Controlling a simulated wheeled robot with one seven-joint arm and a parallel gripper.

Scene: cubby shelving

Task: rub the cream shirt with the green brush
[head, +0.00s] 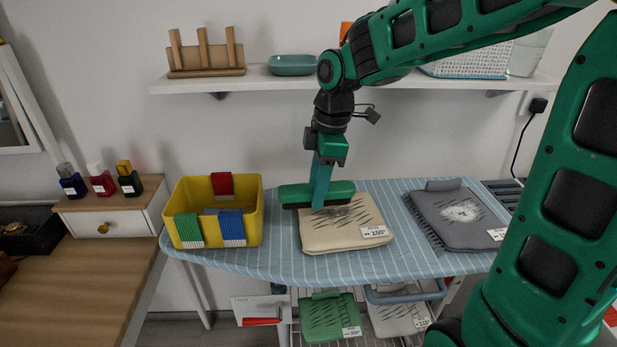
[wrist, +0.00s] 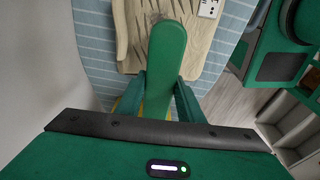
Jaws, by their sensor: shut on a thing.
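The cream shirt (head: 338,236) lies folded on the blue striped ironing board, with dark streaks, a smudge and a white label on its top. My gripper (head: 321,187) is shut on the green brush (head: 297,195), which it holds level at the shirt's far left edge. The brush's dark bristles face down; I cannot tell whether they touch the cloth. In the wrist view the brush (wrist: 165,60) runs away from between my fingers (wrist: 160,98) and its far end overlaps the cream shirt (wrist: 135,30).
A grey shirt (head: 460,228) lies to the right. A wall shelf (head: 255,82) hangs behind; a green shirt (head: 328,316) lies on the rack below.

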